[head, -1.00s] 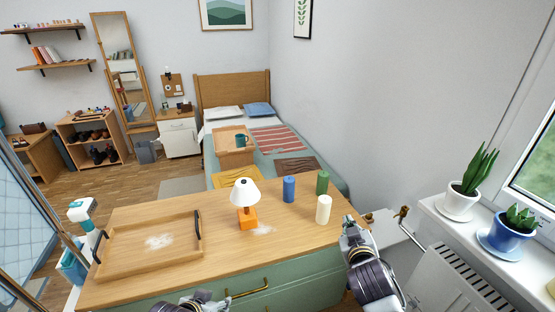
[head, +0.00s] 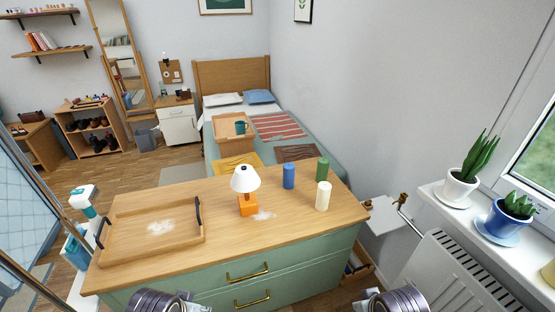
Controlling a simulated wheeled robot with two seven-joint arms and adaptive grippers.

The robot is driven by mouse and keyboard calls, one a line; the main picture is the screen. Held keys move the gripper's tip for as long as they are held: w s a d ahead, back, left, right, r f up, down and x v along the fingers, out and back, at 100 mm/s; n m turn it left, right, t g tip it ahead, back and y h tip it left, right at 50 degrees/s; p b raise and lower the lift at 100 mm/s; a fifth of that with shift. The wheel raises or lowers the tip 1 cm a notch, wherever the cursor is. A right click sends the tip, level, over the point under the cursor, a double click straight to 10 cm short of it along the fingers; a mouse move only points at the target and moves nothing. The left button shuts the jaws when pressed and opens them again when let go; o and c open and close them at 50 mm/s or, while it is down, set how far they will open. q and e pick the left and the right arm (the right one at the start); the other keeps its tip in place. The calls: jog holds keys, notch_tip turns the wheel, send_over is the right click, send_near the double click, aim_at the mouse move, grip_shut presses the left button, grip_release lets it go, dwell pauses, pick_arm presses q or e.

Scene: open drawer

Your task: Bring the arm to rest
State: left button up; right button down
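My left arm (head: 160,303) shows only as a dark and silver joint at the bottom edge, in front of the dresser. My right arm (head: 398,301) shows the same way at the bottom right, below the dresser's right corner. The fingers of both grippers are out of the picture, so whether they are open or shut is hidden. The green dresser (head: 218,280) has a wooden top and two brass handles, an upper one (head: 248,275) and a lower one (head: 252,300). Its visible drawer fronts look flush.
On the dresser stand a wooden tray (head: 125,254), an orange lamp (head: 246,181), a blue candle (head: 289,177), a green candle (head: 322,169) and a cream candle (head: 323,196). A radiator (head: 465,275) and a sill with potted plants are at the right. A cleaning bottle (head: 81,200) is beside the dresser's left end.

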pick_arm(q)
notch_tip(320, 180, down, 31)
jog(key=s+a+g+p, duration=0.1)
jog(key=s+a, duration=0.1)
pick_arm(e)
notch_tip(320, 180, down, 31)
jog(key=s+d+g, duration=0.1)
jog(key=s+d, duration=0.1)
pick_arm(q)
jog(key=s+a+f, duration=0.4)
jog(key=s+f, duration=0.5)
jog(key=s, duration=0.1)
jog(key=s+a+f+g+y+p, duration=0.1)
jog(key=s+a+f, duration=0.3)
jog(key=s+f, duration=0.6)
jog(key=shift+s+a+m, duration=0.25)
jog(key=shift+s+m, duration=0.05)
pick_arm(e)
jog(key=s+d+f, duration=0.4)
jog(key=s+f, duration=0.5)
jog(key=s, duration=0.1)
jog(key=s+d+f+g+h, duration=0.1)
jog(key=s+d+f, duration=0.3)
jog(key=s+f, duration=0.6)
jog(key=shift+s+d+f+n, duration=0.15)
jog(key=shift+s+n, duration=0.15)
jog(key=shift+s, duration=0.3)
